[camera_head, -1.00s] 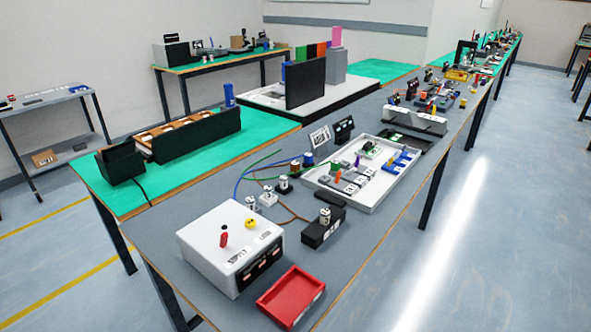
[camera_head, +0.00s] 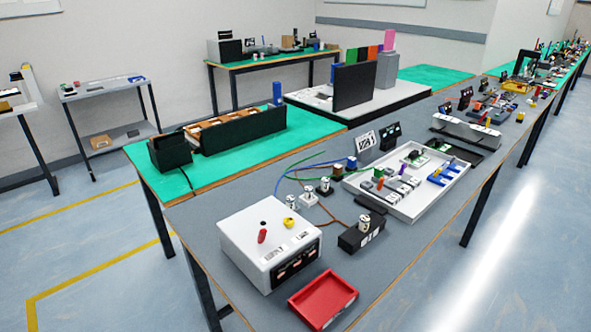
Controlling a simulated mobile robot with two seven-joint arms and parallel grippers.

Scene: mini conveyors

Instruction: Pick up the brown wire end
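A thin brown wire (camera_head: 332,215) lies on the grey bench between the white box and a black block with a white post. It passes close to small white-topped posts. Its ends are too small to make out clearly. A green wire (camera_head: 303,158) and a blue wire (camera_head: 280,182) arc beside it, on the left side of the posts. Neither of my grippers is in view.
The white box (camera_head: 245,240) with red and yellow knobs stands near the front. A red tray (camera_head: 322,300) lies at the bench edge. The black block (camera_head: 352,243) and a white parts tray (camera_head: 405,212) stand to the right. Green-topped tables are behind.

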